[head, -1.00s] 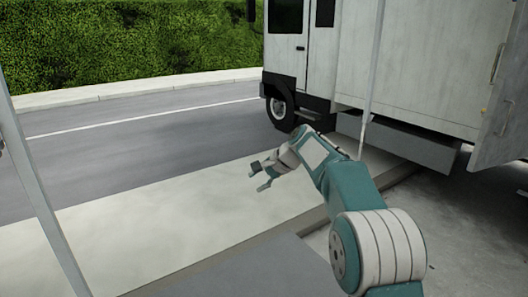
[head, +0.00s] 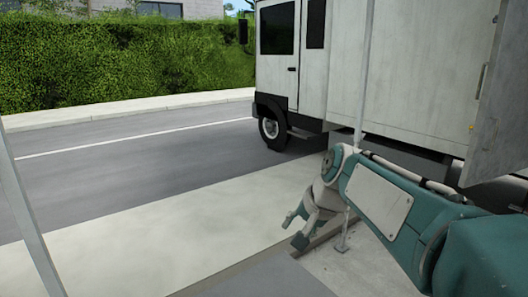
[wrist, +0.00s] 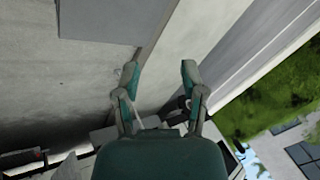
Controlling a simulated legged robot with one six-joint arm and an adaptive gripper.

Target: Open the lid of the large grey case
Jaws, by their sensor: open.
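I cannot make out a large grey case for certain in either view. A flat grey surface (head: 265,282) lies at the bottom of the head view, and a flat grey panel (wrist: 100,18) shows at the top of the wrist view; I cannot tell whether either is the case's lid. My gripper (head: 294,231) hangs over the pale pavement near a low dark edge, fingers apart and empty. In the wrist view my gripper (wrist: 161,72) shows two spread fingertips with nothing between them and touches nothing visible.
A white box truck (head: 400,70) stands behind my arm, with an open door panel (head: 500,125) at the right. A thin pole (head: 364,80) rises near my arm, and another (head: 30,220) stands at the left. The road (head: 120,165) and pavement (head: 150,240) are clear.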

